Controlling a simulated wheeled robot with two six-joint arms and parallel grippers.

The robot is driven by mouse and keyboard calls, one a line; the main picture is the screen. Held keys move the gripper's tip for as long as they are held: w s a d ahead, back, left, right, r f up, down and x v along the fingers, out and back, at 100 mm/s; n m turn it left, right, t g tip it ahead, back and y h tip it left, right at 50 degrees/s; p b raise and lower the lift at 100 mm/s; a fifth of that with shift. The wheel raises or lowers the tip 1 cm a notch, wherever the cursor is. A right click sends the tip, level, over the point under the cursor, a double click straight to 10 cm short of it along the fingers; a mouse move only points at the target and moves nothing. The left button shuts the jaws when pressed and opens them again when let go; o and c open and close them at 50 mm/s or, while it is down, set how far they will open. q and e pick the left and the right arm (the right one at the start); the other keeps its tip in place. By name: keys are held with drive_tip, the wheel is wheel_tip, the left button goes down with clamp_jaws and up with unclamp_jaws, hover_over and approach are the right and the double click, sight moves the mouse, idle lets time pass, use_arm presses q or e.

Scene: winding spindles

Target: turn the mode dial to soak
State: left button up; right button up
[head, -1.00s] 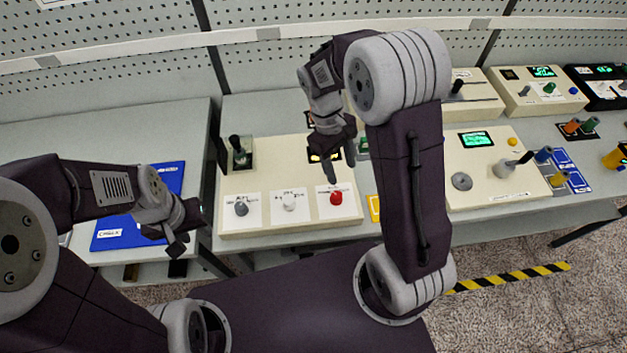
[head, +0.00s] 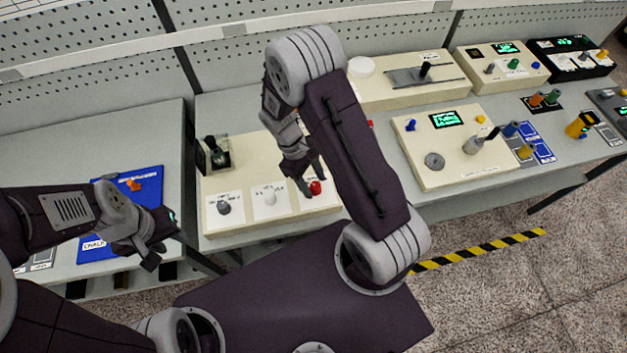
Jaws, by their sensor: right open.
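The near cream panel (head: 222,236) carries a grey knob (head: 223,208), a white knob (head: 270,198) and a red knob (head: 315,188) in a row, each on a white label too small to read. I cannot tell which control is the mode dial. My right gripper (head: 314,186) is open, with its fingertips at or just above the red knob; contact is unclear. My arm hides the panel's back right part. My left gripper (head: 158,255) hangs in front of the left table, by the blue mat's right edge; its jaw gap is unclear.
Another cream panel (head: 447,182) to the right has a grey disc (head: 434,160), a green screen (head: 446,119) and a lever. The blue mat (head: 95,252) lies on the left table. More panels stand farther right.

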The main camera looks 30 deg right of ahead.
drive_tip(key=shift+s+f, duration=0.1)
drive_tip(key=shift+f, duration=0.2)
clamp_jaws()
drive_tip(key=shift+d, duration=0.1)
drive_tip(key=m, duration=0.2)
drive_tip(key=m+y+p, duration=0.1)
drive_tip(key=m, duration=0.1)
drive_tip(key=shift+d+r+y, duration=0.1)
drive_tip(key=shift+y, duration=0.2)
drive_tip(key=shift+d+m+y+p, duration=0.15)
drive_tip(key=shift+m+y, duration=0.3)
drive_tip(key=shift+m, duration=0.7)
drive_tip(key=shift+a+m+y+p, duration=0.15)
drive_tip(key=shift+m+y, duration=0.3)
drive_tip(key=shift+m, duration=0.7)
drive_tip(key=shift+d, duration=0.1)
unclamp_jaws()
